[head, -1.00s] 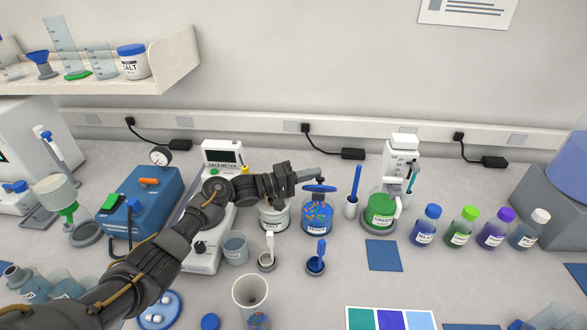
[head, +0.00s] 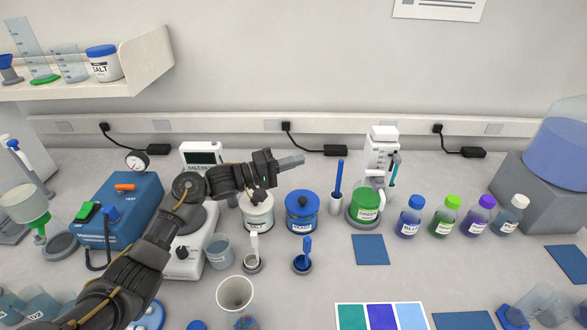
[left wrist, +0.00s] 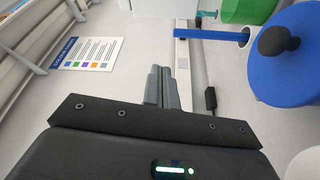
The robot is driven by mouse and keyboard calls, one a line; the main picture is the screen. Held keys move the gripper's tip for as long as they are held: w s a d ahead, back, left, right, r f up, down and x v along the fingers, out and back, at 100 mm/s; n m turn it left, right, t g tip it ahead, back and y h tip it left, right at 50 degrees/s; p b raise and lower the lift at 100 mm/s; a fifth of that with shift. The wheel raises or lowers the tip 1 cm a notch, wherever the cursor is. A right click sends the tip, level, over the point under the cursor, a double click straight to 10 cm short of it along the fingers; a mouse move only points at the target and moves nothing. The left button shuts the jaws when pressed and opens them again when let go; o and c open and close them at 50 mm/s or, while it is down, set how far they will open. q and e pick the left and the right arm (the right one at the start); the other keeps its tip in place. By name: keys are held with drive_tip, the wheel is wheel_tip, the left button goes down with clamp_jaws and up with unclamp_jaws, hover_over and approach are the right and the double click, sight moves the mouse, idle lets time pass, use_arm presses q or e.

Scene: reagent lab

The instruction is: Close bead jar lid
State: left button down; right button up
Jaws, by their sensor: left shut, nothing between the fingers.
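The bead jar (head: 302,219) stands upright on the bench with its blue lid (head: 303,203) down on top. The dark knob of the lid also shows in the left wrist view (left wrist: 279,40). My left gripper (head: 291,162) is shut and empty, above and slightly left of the jar, apart from the lid. Its closed fingers show in the left wrist view (left wrist: 162,87). My right gripper is not in view.
The salt jar (head: 257,216) stands left of the bead jar, under my left gripper. A blue pen-like tool in a white holder (head: 336,203) and a green jar (head: 364,207) stand to the right. Several small bottles (head: 445,222) line up farther right. Two scoops in stands (head: 302,262) are in front.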

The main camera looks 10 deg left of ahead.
use_arm(q)
drive_tip(key=s+d+r+b, duration=0.1)
drive_tip(key=s+r, duration=0.7)
drive_tip(key=s, duration=0.4)
drive_tip(key=shift+s+d+r+b, duration=0.2)
drive_tip(key=shift+s+b, duration=0.1)
drive_tip(key=shift+b, duration=0.1)
drive_tip(key=shift+f, duration=0.1)
